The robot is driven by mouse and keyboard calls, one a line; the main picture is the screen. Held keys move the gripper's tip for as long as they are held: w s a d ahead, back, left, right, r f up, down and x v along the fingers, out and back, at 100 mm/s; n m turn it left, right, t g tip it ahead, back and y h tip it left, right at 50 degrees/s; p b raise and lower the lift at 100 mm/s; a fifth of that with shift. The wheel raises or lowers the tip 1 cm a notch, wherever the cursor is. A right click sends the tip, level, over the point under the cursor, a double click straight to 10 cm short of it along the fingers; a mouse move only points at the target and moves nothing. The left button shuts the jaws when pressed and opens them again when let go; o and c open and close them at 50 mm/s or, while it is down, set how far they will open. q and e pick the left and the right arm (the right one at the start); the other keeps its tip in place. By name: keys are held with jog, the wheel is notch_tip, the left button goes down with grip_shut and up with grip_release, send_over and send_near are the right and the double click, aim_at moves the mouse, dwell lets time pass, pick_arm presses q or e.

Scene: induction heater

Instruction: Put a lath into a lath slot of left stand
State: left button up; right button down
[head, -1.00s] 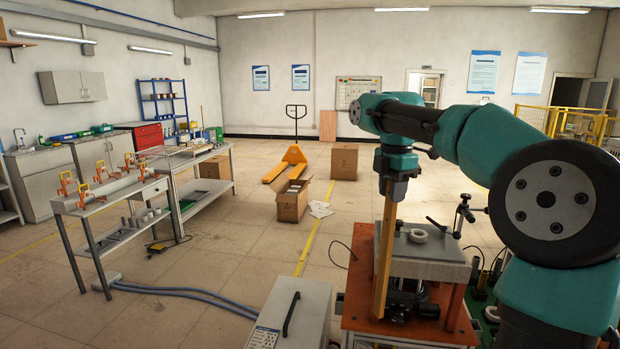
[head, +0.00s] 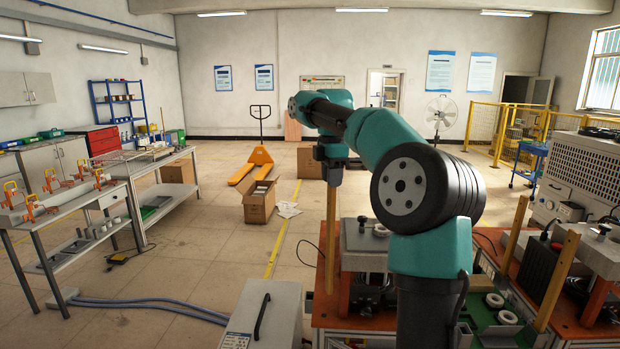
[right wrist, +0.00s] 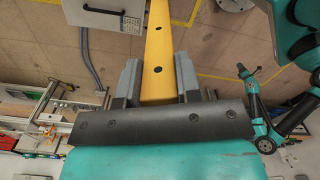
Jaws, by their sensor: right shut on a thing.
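My right gripper (head: 333,165) is shut on the upper end of a long yellow wooden lath (head: 331,225). The lath hangs nearly upright, its lower end in front of the left edge of the left stand (head: 365,257) in the picture. In the right wrist view the lath (right wrist: 157,30) runs between the two grey fingers of the gripper (right wrist: 157,72). The stand has a grey block top on an orange base and is partly hidden by my right arm. I cannot make out its lath slots. My left gripper is not in view.
Two more laths stand upright at the right, one nearer (head: 557,280) and one farther (head: 514,232). White rings (head: 507,317) lie on a green surface there. A grey case with a black handle (head: 255,320) stands left of the stand.

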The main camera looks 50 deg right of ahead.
jog(key=w+d+f+m, duration=0.3)
jog(key=w+m, duration=0.1)
jog(key=w, duration=0.7)
jog(key=shift+d+f, duration=0.2)
jog(key=shift+d, duration=0.1)
jog(key=shift+f, duration=0.2)
notch_tip(320, 180, down, 6)
jog(key=shift+f, duration=0.15)
notch_tip(320, 180, down, 6)
dwell(3.2)
jog(key=c, duration=0.7)
grip_release()
jog(key=shift+c, duration=0.2)
